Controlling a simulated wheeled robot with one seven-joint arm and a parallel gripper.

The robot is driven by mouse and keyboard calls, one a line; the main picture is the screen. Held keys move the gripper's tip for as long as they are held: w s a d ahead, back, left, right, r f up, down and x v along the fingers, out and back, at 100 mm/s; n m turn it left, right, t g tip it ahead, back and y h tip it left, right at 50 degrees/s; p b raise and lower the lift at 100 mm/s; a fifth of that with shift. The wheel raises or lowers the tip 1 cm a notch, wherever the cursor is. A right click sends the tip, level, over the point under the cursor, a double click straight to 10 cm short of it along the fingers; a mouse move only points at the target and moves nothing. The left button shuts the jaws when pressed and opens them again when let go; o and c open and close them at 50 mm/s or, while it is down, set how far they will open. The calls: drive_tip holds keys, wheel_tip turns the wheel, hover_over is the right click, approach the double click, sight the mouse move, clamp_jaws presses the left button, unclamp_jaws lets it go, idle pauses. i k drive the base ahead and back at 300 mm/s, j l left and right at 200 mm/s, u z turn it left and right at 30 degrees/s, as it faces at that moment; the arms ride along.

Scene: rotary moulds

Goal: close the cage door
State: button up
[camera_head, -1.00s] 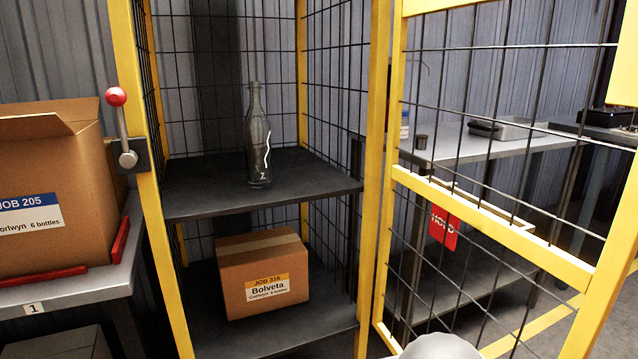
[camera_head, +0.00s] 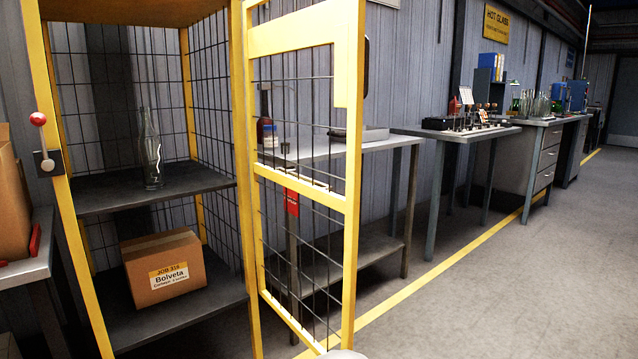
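The cage door (camera_head: 350,262), a yellow frame with black wire mesh, stands open. It is hinged at the cage's right front post (camera_head: 243,150) and swings out toward me. A red tag hangs behind its mesh. The yellow cage's front opening is uncovered. A latch lever with a red knob (camera_head: 38,119) sits on the cage's left front post (camera_head: 62,200). My gripper is not in view. A pale rounded part, probably mine, shows at the bottom edge below the door's lower corner.
Inside the cage, a clear bottle (camera_head: 149,155) stands on the upper shelf and a Bolveta carton (camera_head: 163,268) on the lower one. A bench with a carton (camera_head: 12,200) is at left. Workbenches (camera_head: 455,132) line the wall at right. The floor (camera_head: 500,290) there is open.

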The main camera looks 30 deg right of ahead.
sight(341, 23)
drive_tip(key=l+u, duration=0.1)
drive_tip(key=u, duration=0.35)
drive_tip(key=k+u, duration=0.15)
drive_tip(key=u, duration=0.75)
drive_tip(key=l, duration=0.95)
drive_tip(key=k+l, duration=0.1)
drive_tip(key=l, duration=0.9)
drive_tip(key=k+l, duration=0.1)
drive_tip(key=l, duration=0.85)
